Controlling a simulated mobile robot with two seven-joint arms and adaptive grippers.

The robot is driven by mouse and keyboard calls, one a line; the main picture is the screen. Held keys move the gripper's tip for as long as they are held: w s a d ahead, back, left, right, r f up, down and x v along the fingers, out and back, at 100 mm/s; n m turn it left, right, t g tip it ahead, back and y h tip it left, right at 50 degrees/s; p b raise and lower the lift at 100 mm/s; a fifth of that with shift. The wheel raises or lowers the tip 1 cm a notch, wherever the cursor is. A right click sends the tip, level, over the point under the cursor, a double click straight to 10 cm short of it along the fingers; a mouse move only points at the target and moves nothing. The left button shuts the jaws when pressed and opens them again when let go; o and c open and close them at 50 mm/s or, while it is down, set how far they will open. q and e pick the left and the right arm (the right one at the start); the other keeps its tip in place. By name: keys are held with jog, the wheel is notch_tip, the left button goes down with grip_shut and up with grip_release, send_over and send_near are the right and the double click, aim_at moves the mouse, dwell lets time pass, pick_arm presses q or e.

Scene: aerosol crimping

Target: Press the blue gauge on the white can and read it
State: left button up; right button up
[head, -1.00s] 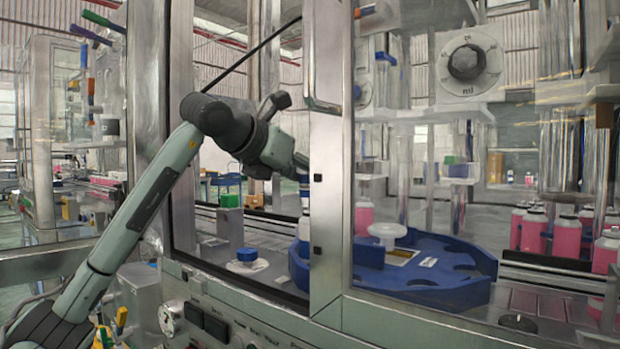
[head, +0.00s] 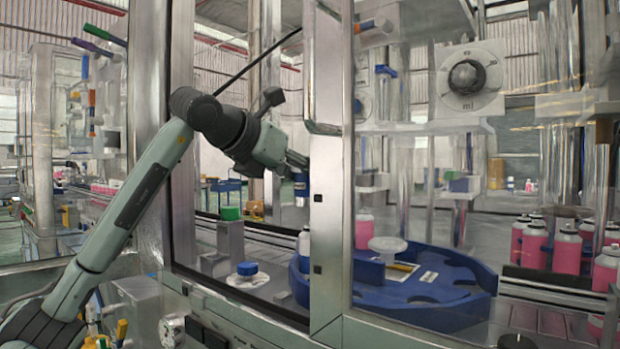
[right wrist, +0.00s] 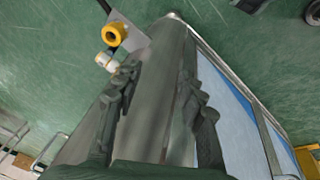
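A white can (head: 304,242) stands inside the machine, half hidden by the metal door post. A small dark blue and pale piece, which may be the blue gauge (head: 301,188), hangs above it at the end of my left arm. My left gripper (head: 297,160) reaches in behind the glass. Its fingers are mostly hidden by the post, so I cannot tell whether they grip this piece. A gap shows between the piece and the can. My right gripper (right wrist: 160,110) is outside, fingers apart and empty, with a grey surface behind it.
Pink-filled bottles (head: 566,250) stand at right. The post (head: 329,200) and glass flank my left arm.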

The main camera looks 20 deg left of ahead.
pick_arm(q)
jog(key=s+a+b, duration=0.4)
jog(key=s+a, duration=0.1)
jog(key=s, duration=0.9)
jog(key=shift+s+a, duration=0.15)
jog(key=shift+s, duration=0.15)
